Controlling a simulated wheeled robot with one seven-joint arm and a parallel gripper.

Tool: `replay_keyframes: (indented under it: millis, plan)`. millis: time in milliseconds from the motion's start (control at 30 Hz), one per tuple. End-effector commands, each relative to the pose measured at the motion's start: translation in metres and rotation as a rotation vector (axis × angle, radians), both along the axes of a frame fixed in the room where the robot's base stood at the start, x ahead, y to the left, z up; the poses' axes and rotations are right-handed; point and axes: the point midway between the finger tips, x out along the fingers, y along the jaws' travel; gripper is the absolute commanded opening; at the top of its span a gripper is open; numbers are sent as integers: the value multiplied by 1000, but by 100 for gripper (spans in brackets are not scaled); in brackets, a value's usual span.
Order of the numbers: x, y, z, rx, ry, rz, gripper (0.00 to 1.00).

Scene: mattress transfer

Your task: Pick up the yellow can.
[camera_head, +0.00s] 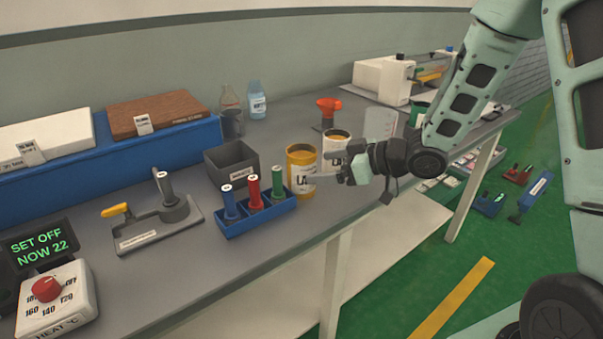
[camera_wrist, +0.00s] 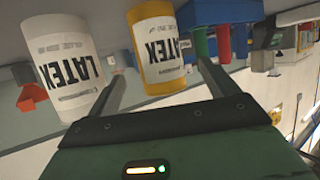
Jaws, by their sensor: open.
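The yellow can (camera_head: 301,172) stands upright on the grey bench, with a white label lettered in black. In the wrist view, which is upside down, the yellow can (camera_wrist: 172,70) shows its LATEX label ahead of my gripper (camera_wrist: 162,72). My gripper is open and empty, one finger to each side of the can in that picture. In the head view my gripper (camera_head: 328,177) is low over the bench's front edge, just right of the can. I cannot tell whether the fingertips reach past its near side.
A white LATEX can (camera_head: 336,146) stands close behind the yellow can; it also shows in the wrist view (camera_wrist: 62,45). A blue rack (camera_head: 262,221) with blue, red and green bottles stands just left. A grey bin (camera_head: 232,161) and an orange funnel (camera_head: 328,106) are behind.

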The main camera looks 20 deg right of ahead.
Motion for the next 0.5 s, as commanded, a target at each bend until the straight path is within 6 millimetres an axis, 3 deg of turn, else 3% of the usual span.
replay_keyframes:
  millis: [500]
  plan:
    - [34,36,-27,0,0,2,86]
